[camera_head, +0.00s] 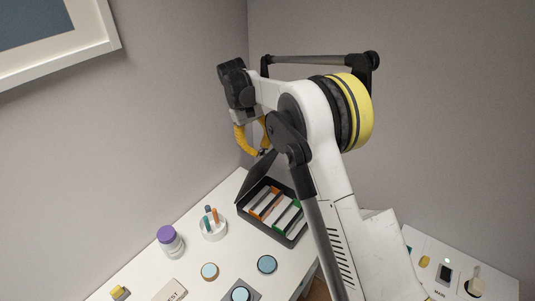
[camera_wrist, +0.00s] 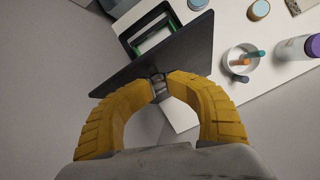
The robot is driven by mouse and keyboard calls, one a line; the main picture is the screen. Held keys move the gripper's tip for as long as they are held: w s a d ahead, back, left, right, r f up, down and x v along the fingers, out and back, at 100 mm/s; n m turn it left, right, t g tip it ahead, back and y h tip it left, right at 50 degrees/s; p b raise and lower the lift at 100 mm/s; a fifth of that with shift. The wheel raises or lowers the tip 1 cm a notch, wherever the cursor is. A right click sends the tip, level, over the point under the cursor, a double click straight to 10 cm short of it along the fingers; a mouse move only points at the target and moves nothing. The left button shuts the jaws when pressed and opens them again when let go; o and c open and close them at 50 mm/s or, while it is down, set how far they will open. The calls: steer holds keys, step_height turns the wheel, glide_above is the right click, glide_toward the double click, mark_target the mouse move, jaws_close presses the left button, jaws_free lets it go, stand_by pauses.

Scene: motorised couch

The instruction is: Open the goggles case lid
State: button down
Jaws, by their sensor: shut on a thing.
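The goggles case (camera_head: 290,241) is a dark open-topped box on the white table, holding white, orange and green pieces. Its dark lid (camera_head: 257,177) is raised and tilted up from the box at its left side. My gripper (camera_head: 262,152) is at the lid's upper edge. In the wrist view the lid (camera_wrist: 180,52) spans the middle, and the yellow fingertips of my gripper (camera_wrist: 160,88) are closed on a small dark part at its near edge. Part of the case (camera_wrist: 133,35) shows behind the lid. My arm hides the case's right side in the head view.
A white cup (camera_head: 212,232) with several coloured sticks and a purple-capped bottle (camera_head: 170,243) stand left of the case. Round blue-topped and tan pieces lie in front. Walls rise close behind the table. A white side surface (camera_head: 450,262) with small items is at right.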

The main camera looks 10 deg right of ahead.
steer(key=shift+w+a+f+g+h, duration=0.1)
steer(key=shift+w+a+g+h, duration=0.2)
steer(key=shift+w+a, duration=0.25)
steer(key=shift+s, duration=0.1)
steer(key=c, duration=1.3)
jaws_free()
steer(key=shift+a, duration=0.1)
steer(key=shift+o, duration=0.5)
steer(key=v, duration=1.2)
